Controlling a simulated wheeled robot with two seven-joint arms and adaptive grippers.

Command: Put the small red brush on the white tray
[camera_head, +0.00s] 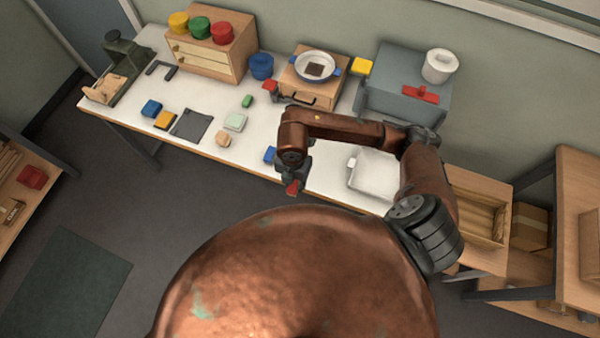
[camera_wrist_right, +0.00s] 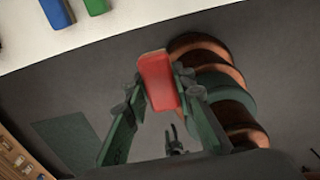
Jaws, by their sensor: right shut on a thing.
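My right gripper (camera_head: 296,178) is shut on a small red brush (camera_head: 292,188), which hangs beyond the front edge of the table, over the floor. In the right wrist view the red brush (camera_wrist_right: 160,82) sits between the two green fingers of the gripper (camera_wrist_right: 160,92). Its bristles cannot be made out. The white tray (camera_head: 368,182) lies on the table to the right of the gripper, partly hidden behind my right arm.
Blue blocks (camera_head: 270,155) and (camera_wrist_right: 58,12), a green block (camera_wrist_right: 96,5) and a grey mat (camera_head: 192,125) lie on the white table. A small drawer box (camera_head: 312,90) with a pan and a grey cabinet (camera_head: 400,85) stand at the back. A wooden crate (camera_head: 480,215) is right of the tray.

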